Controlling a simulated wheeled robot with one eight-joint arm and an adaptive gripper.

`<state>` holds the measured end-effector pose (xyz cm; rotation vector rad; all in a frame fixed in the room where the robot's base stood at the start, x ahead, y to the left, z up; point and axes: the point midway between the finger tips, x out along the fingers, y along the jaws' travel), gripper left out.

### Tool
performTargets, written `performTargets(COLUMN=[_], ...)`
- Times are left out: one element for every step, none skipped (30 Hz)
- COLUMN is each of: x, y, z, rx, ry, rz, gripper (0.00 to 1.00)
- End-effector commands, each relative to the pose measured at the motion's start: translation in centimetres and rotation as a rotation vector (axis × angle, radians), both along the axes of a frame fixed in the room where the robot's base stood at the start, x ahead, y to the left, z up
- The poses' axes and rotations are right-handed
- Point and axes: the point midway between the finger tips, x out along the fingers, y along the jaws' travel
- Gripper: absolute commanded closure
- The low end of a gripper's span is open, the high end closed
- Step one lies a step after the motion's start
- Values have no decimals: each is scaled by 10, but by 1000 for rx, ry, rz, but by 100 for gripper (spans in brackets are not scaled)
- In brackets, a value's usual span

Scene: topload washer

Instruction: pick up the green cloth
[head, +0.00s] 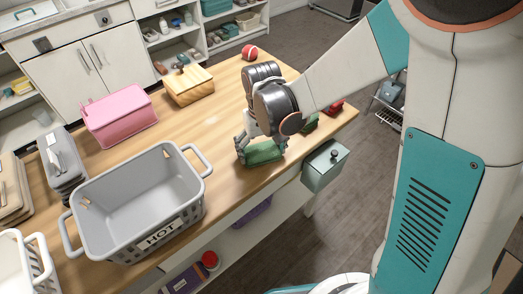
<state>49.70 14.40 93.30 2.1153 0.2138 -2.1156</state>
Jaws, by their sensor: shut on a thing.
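The green cloth (263,153) lies near the front right edge of the wooden table. My gripper (258,148) comes down on it from above and is shut on it. One finger shows at the cloth's left end and another at its right. The cloth looks to be at table height; whether it touches the table cannot be told. My wrist hides part of the view behind it.
A grey laundry basket (187,212) marked HOT stands left on the table (210,115). Behind are a pink bin (118,115), a wooden box (188,85) and a red ball (249,52). A grey-green box (325,166) hangs at the table's right edge. Other small green and red items lie right of my gripper.

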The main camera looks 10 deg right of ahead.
Motion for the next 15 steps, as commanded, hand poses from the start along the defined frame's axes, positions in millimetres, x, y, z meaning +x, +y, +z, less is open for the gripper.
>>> performTargets(x=[0, 0, 0, 0, 0, 0, 0, 0, 0, 0, 0, 0, 0, 0, 0], y=[0, 0, 0, 0, 0, 0, 0, 0, 0, 0, 0, 0, 0, 0, 0], z=[1, 2, 4, 5, 7, 11, 13, 16, 21, 26, 30, 37, 43, 49, 57], rx=[0, 0, 0, 0, 0, 0, 0, 0, 0, 0, 0, 0, 0, 0, 0], ry=[0, 0, 0, 0, 0, 0, 0, 0, 0, 0, 0, 0, 0, 0, 0], rz=[0, 0, 0, 0, 0, 0, 0, 0, 0, 0, 0, 0, 0, 0, 0], gripper=[35, 35, 35, 35, 35, 35, 35, 35, 35, 35, 35, 35, 35, 35, 35])
